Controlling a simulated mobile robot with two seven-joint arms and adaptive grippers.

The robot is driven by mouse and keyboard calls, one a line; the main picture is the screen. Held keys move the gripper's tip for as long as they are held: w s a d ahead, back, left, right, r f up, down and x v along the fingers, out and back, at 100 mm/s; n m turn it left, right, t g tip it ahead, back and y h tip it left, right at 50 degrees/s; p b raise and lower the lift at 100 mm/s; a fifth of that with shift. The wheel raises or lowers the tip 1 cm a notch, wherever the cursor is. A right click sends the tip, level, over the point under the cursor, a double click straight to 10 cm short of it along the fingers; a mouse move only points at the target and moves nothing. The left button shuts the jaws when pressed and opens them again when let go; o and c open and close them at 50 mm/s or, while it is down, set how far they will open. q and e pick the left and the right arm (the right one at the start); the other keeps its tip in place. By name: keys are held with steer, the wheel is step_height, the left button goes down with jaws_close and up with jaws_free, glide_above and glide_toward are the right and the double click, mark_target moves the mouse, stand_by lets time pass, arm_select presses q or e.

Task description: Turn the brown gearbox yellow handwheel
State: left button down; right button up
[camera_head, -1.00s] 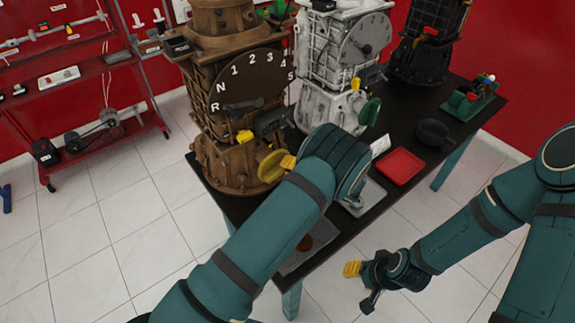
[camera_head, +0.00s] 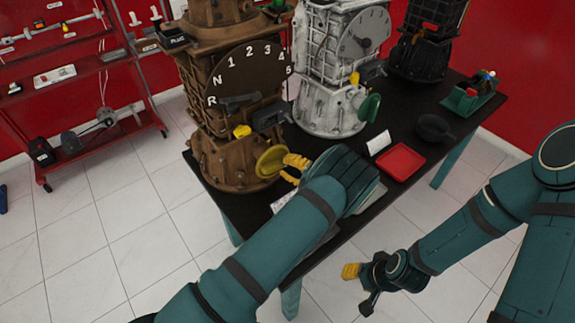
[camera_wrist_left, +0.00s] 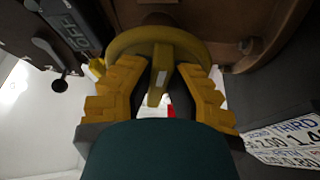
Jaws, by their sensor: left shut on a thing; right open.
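The brown gearbox (camera_head: 232,110) stands on the left end of the dark table. Its yellow handwheel (camera_head: 272,161) sticks out low on its right side. My left gripper (camera_head: 293,168) is at the handwheel's right edge. In the left wrist view the handwheel (camera_wrist_left: 160,42) shows with its yellow handle (camera_wrist_left: 158,85) pointing toward my palm. The yellow fingers of my left gripper (camera_wrist_left: 155,88) stand on both sides of the handle, with the tips at the wheel rim. My right gripper (camera_head: 357,285) is small in the head view, empty, over the floor in front of the table.
A white gearbox (camera_head: 330,90) with a green handwheel (camera_head: 370,108) stands right of the brown one, and a black gearbox (camera_head: 428,45) behind. A red tray (camera_head: 400,162) and a dark round pan (camera_head: 434,128) lie on the table (camera_head: 345,148). Printed cards lie near my left gripper.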

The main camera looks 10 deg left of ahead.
arm_select(q)
steer(key=shift+a, duration=0.1)
steer(key=c, duration=0.9)
jaws_free()
steer(key=v, duration=1.2)
